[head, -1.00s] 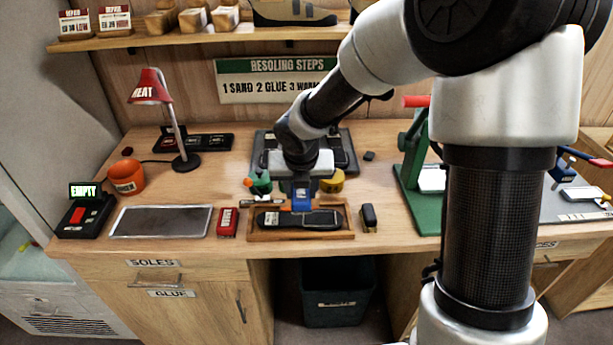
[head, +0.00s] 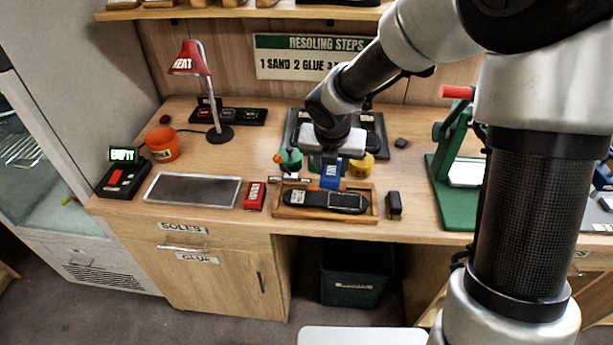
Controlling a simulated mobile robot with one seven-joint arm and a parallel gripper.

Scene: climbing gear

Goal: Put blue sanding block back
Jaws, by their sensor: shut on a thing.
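The blue sanding block (head: 330,177) hangs below my gripper (head: 329,162) in the head view. My gripper is shut on it and points down; its fingertips are partly hidden. The block appears just behind or above the dark shoe sole (head: 312,198), which lies in a shallow wooden tray (head: 283,212). I cannot tell the block's exact height. A red block (head: 255,196) stands left of the tray and a black block (head: 394,206) stands right of it.
A green item (head: 290,160) and a yellow roll (head: 362,166) stand close on either side of my gripper. A grey mat (head: 190,189), an orange cup (head: 163,146) and a red lamp (head: 188,60) are left. A green press (head: 450,180) stands right.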

